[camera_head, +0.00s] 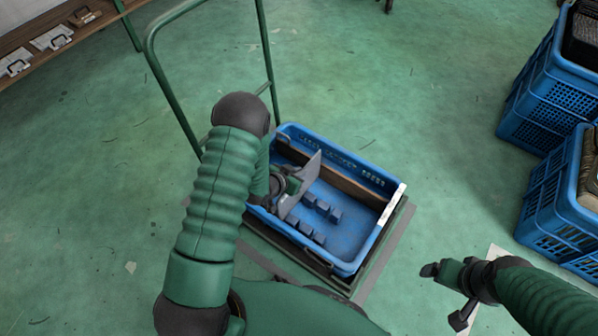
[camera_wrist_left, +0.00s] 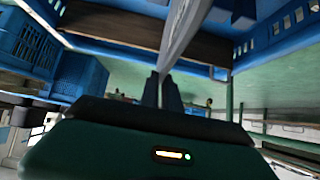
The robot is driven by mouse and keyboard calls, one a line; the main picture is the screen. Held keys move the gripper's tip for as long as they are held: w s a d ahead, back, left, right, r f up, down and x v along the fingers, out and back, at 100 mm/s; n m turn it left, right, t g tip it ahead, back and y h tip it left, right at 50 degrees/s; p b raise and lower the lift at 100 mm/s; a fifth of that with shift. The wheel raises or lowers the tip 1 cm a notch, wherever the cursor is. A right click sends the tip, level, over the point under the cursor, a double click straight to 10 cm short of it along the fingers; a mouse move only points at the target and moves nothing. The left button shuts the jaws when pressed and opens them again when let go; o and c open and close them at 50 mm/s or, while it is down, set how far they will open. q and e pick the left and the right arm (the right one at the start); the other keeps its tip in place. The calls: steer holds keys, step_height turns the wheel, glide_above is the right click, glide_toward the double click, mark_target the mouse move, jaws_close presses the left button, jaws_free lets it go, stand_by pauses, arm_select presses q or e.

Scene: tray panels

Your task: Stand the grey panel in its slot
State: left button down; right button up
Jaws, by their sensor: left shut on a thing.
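The grey panel (camera_head: 304,184) is roughly upright over the left part of the blue crate (camera_head: 345,267), and its lower edge is partly hidden. My left gripper (camera_head: 293,186) is shut on the panel. In the left wrist view the fingers (camera_wrist_left: 162,92) pinch the panel (camera_wrist_left: 184,34). Blue slot blocks stand on the crate floor in two rows, one (camera_head: 322,207) near the middle and one (camera_head: 306,233) nearer the front. I cannot tell whether the panel's edge is between the blocks. My right gripper (camera_head: 447,292) is open and empty, right of the crate.
A brown board (camera_head: 350,187) stands along the crate's far side. The crate rests on a trolley with a green handle frame (camera_head: 155,62). Stacked blue crates (camera_head: 545,95) stand at the right. A wooden shelf (camera_head: 35,32) with panels is at upper left. The floor between is clear.

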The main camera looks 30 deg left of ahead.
arm_select(q)
steer(key=shift+f, duration=0.15)
step_height(320, 180, down, 4)
steer(key=b, duration=0.3)
stand_by(0.9)
steer(key=c, duration=1.5)
jaws_free()
steer(key=p+v, duration=0.7)
steer(key=v, duration=0.9)
steer(key=shift+s, duration=0.3)
steer(key=shift+a, duration=0.1)
